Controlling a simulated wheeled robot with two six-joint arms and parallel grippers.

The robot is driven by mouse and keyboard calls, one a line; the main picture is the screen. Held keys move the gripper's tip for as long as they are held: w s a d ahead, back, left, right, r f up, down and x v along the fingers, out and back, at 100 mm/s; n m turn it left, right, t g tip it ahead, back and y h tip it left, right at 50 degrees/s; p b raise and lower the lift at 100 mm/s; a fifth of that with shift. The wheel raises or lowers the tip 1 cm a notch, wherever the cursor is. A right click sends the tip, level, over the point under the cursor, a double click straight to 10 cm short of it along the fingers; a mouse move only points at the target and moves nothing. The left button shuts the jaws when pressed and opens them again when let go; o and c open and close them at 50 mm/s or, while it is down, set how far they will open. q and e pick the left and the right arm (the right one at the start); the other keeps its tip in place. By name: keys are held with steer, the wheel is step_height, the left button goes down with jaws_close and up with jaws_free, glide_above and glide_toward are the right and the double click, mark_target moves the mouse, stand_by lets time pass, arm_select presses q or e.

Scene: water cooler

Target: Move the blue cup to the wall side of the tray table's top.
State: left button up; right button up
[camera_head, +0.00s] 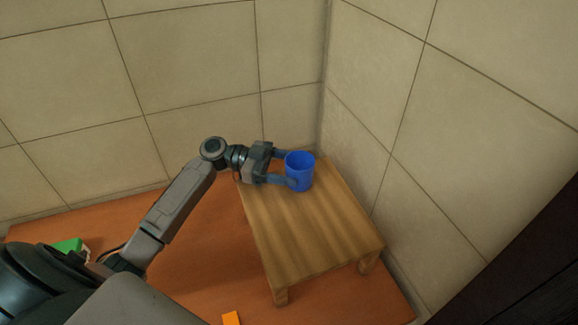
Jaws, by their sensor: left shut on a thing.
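The blue cup (300,172) is upright at the far end of the tray table (318,235), close to the corner where the two tiled walls meet. My left gripper (288,168) reaches in from the left and is shut on the cup, with a finger on either side of it. I cannot tell whether the cup's base touches the wooden top or is slightly above it. My right gripper is not in view.
Tiled walls (190,75) stand behind and to the right of the tray table. A green object (68,245) lies at the left and an orange block (231,318) near the bottom edge. The near part of the tabletop is clear.

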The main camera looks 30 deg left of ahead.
arm_select(q)
steer(key=o, duration=1.1)
steer(key=shift+w+f, duration=0.1)
steer(key=shift+a, duration=0.15)
steer(key=shift+b+v, duration=2.75)
steer(key=shift+v, duration=3.1)
